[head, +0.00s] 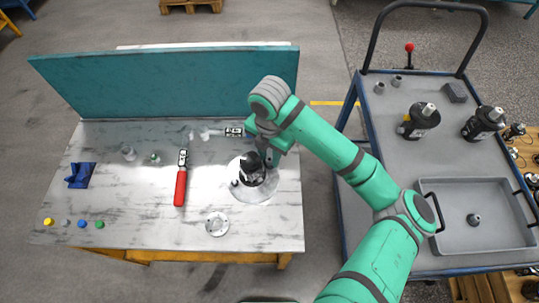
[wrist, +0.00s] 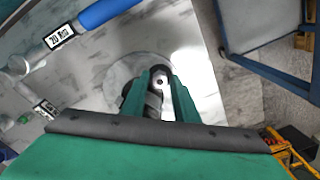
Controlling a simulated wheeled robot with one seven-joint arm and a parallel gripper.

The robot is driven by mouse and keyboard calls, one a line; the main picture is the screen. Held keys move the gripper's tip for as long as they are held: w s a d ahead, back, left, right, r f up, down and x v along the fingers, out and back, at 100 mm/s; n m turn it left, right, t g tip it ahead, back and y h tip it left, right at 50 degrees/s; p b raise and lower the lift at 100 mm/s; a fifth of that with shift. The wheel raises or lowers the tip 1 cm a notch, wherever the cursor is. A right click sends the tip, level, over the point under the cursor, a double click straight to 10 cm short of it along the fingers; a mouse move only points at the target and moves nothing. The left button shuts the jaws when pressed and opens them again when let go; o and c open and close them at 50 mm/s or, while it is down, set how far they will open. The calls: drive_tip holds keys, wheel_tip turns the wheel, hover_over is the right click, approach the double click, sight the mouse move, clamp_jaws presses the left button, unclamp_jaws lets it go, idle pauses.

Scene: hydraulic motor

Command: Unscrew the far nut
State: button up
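The dark hydraulic motor (head: 251,169) stands on a round light plate (head: 262,194) near the right end of the workbench. My gripper (head: 267,158) is at its far right side, pointing down. In the wrist view, my gripper's two green fingers (wrist: 163,88) are spread apart, with part of the dark motor (wrist: 154,103) showing between and below them. A small light nut-like end (wrist: 159,82) shows inside a dark rounded part between the fingertips. I cannot tell whether a finger touches it. The head view does not resolve the nuts; my arm partly covers the motor.
A red-handled wrench (head: 180,187) lies left of the motor. A labelled tool (head: 234,132) lies behind; its blue handle (wrist: 108,12) shows in the wrist view. A pale disc (head: 217,224) lies in front. A blue cart (head: 390,140) with a tray (head: 450,235) stands right.

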idle(0.3)
drive_tip(key=m, duration=0.5)
drive_tip(key=shift+m, duration=0.3)
drive_tip(key=m, duration=0.4)
drive_tip(key=shift+m, duration=0.4)
clamp_jaws()
drive_tip(key=n, duration=0.5)
drive_tip(key=shift+n, duration=0.4)
